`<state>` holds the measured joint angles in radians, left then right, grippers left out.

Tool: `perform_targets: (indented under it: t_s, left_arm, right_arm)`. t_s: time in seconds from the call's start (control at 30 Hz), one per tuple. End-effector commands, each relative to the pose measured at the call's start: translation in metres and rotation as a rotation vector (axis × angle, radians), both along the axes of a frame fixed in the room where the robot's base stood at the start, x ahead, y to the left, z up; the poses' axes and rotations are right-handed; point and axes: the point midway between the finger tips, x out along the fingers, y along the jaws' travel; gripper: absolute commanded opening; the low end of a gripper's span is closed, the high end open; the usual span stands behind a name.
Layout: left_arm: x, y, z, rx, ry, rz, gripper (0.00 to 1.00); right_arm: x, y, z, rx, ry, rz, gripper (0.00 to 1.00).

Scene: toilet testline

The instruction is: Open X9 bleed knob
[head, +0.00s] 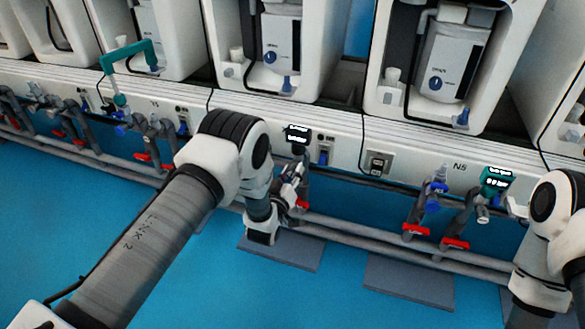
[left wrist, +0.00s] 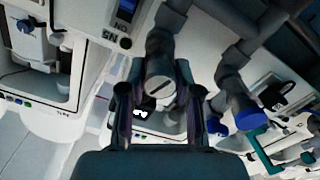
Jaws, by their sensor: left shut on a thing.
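My left gripper (head: 290,186) is at the pipework under the white front panel in the head view, beside a vertical grey pipe with a red handle (head: 302,204). In the left wrist view its two dark fingers (left wrist: 152,100) are on either side of a round grey knob (left wrist: 160,88) with a slot across its face, and they are shut on it. The X9 label is not legible in the head view. The fingertips are small and partly hidden there by the wrist. My right arm is at the right edge; its gripper cannot be made out.
White toilet-like units with grey devices (head: 455,62) stand along the panel. A grey pipe rail (head: 345,240) runs below it. Other valves with red handles (head: 416,229) and a blue cap (head: 433,205) are near the N5 label. The blue floor (head: 190,285) in front is open, with dark plates.

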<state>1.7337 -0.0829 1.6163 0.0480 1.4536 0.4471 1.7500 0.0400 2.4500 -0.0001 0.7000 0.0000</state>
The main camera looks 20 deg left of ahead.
Motion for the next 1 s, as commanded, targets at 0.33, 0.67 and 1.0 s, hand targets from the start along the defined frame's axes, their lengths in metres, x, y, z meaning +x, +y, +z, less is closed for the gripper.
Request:
perform_targets:
  t_s: [0.33, 0.67, 1.0]
  left_arm:
    - [0.0, 0.0, 0.001, -0.251, 0.009, 0.0, 0.0]
    - [0.0, 0.0, 0.0, -0.354, 0.012, 0.0, 0.0]
    - [0.0, 0.0, 0.0, -0.362, 0.012, 0.0, 0.0]
  right_arm:
    - [0.0, 0.0, 0.016, 0.0, 0.0, 0.0, 1.0]
    - [0.0, 0.0, 0.02, 0.0, 0.0, 0.0, 1.0]
    - [0.0, 0.0, 0.02, 0.0, 0.0, 0.0, 1.0]
